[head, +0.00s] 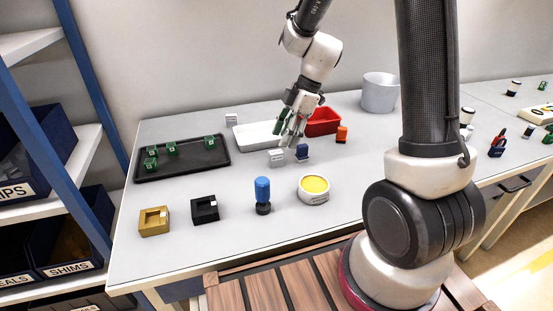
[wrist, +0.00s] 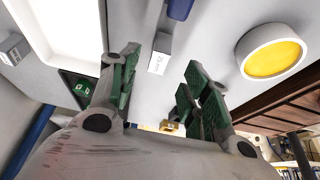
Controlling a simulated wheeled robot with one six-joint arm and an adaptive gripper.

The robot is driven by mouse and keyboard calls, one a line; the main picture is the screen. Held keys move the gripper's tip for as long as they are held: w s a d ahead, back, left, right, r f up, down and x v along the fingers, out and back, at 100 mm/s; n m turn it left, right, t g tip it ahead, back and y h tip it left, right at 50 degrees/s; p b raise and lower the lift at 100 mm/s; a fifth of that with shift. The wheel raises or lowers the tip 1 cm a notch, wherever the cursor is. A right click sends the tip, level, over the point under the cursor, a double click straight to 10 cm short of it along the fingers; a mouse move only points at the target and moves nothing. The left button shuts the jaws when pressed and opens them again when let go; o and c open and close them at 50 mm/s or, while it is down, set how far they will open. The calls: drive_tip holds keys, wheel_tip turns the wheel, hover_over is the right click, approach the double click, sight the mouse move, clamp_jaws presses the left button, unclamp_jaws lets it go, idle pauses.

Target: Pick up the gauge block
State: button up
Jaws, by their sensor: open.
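A small light grey block with a printed label, which looks like the gauge block (head: 276,158), stands on the table just below my gripper (head: 291,135) in the head view. In the wrist view the labelled block (wrist: 159,58) shows in the gap between the fingertips of my gripper (wrist: 163,72), beyond them and apart from them. My gripper is open, with nothing between its green-padded fingers. A similar pale block (head: 231,120) stands farther back, left of the white tray; a pale block also shows at the left edge of the wrist view (wrist: 13,48).
A blue object (head: 302,152) stands close right of the block. A white tray (head: 246,137) and a red bin (head: 323,121) are behind. A yellow-topped round dish (head: 313,190) and a blue-handled tool (head: 262,192) are in front. A black tray (head: 184,172) holds several green blocks.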

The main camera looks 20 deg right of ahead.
sight(276, 152)
drive_tip(key=x, duration=0.7)
drive_tip(key=shift+a+r, duration=0.1)
drive_tip(key=shift+a, duration=0.1)
clamp_jaws()
